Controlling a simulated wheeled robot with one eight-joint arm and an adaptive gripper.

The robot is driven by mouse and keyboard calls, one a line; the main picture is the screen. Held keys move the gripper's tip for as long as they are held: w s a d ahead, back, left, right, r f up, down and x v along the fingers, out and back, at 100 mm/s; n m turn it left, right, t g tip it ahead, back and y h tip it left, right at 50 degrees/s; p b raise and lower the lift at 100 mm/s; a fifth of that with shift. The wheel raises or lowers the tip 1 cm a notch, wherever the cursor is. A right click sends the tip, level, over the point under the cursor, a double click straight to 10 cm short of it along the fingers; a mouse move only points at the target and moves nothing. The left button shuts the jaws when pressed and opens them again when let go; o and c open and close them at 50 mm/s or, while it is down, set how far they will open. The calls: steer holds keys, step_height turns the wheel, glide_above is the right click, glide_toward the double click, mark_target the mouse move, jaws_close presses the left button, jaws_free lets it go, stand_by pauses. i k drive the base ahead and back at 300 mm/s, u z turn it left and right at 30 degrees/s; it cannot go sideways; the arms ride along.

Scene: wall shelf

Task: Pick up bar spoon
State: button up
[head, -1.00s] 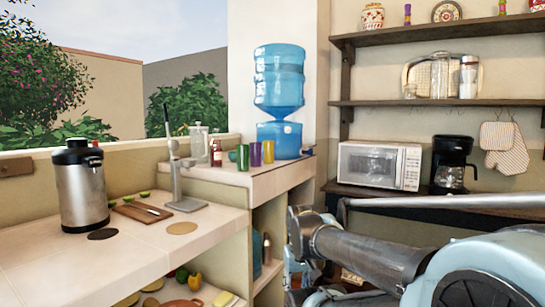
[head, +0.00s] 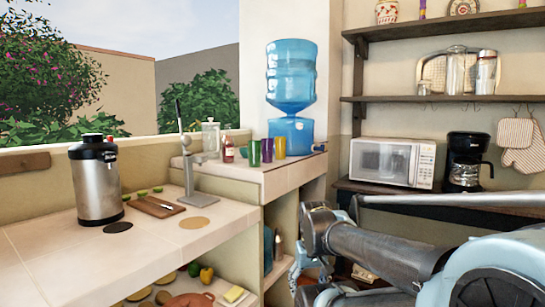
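I cannot make out a bar spoon for sure in the head view. A thin light utensil, too small to name, lies on the brown cutting board (head: 152,208) on the left counter. A small dark item (head: 318,148) lies on the raised counter right of the water dispenser and is also too small to name. My arm (head: 375,250) crosses the lower right of the head view. My gripper's fingertips do not show.
The counter (head: 75,240) holds a steel dispenser (head: 97,185) and a lever press (head: 188,150). Coloured cups (head: 267,150) and a blue water dispenser (head: 291,90) stand on the raised counter. A microwave (head: 392,162) and coffee maker (head: 465,162) stand at right under wall shelves.

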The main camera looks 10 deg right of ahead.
mark_target(165, 206)
steer(key=u, duration=0.05)
steer(key=k, duration=0.5)
steer(key=u, duration=0.85)
steer(key=i, duration=0.3)
steer(key=z, duration=0.35)
